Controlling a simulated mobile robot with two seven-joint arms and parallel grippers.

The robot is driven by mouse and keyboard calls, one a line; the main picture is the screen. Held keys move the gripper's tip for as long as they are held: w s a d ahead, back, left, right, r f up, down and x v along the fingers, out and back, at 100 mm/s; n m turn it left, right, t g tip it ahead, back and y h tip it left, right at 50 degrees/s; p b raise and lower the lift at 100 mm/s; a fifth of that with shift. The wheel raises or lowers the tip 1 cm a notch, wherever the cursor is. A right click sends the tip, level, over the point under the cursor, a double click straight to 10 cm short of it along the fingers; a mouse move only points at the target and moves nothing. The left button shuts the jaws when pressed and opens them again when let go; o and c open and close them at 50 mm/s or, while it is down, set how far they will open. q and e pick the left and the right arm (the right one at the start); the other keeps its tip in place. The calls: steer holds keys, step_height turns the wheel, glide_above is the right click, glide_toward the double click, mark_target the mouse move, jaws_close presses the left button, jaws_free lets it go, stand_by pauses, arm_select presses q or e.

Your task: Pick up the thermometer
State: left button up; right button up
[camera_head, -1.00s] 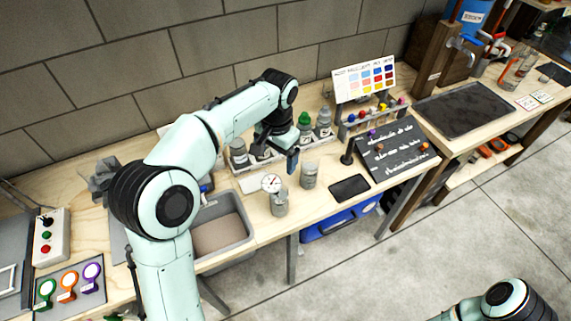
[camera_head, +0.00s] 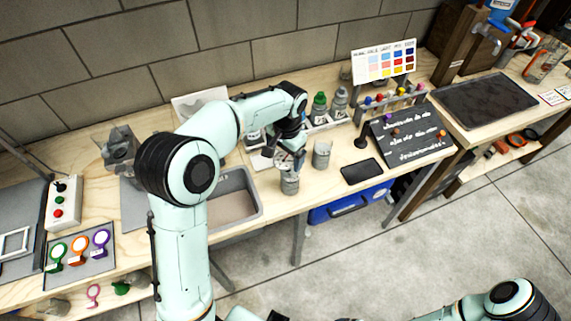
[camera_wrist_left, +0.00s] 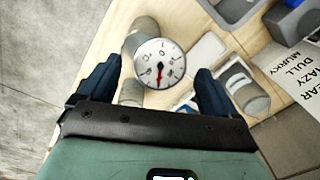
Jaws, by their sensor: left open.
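The thermometer has a round white dial with a red needle and black marks. In the left wrist view its dial (camera_wrist_left: 159,50) faces the camera, between the two fingers. It appears to sit at a grey cylindrical jar (camera_head: 289,185), which stands near the front edge of the bench. My left gripper (camera_head: 291,160) is over the jar in the head view and partly hides the dial. In the left wrist view its dark blue fingers are open, one on either side of the dial, with gaps to it. My right gripper is out of view.
A second grey jar (camera_head: 321,154) stands just right of the thermometer's jar. A black slab (camera_head: 361,171) and a chalkboard (camera_head: 412,137) lie farther right. A grey basin (camera_head: 255,206) is set in the bench to the left. Bottles (camera_head: 340,102) stand behind.

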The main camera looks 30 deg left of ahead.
arm_select(q)
steer(key=shift+f, duration=0.65)
steer(key=c, duration=1.1)
steer(key=shift+c, duration=0.2)
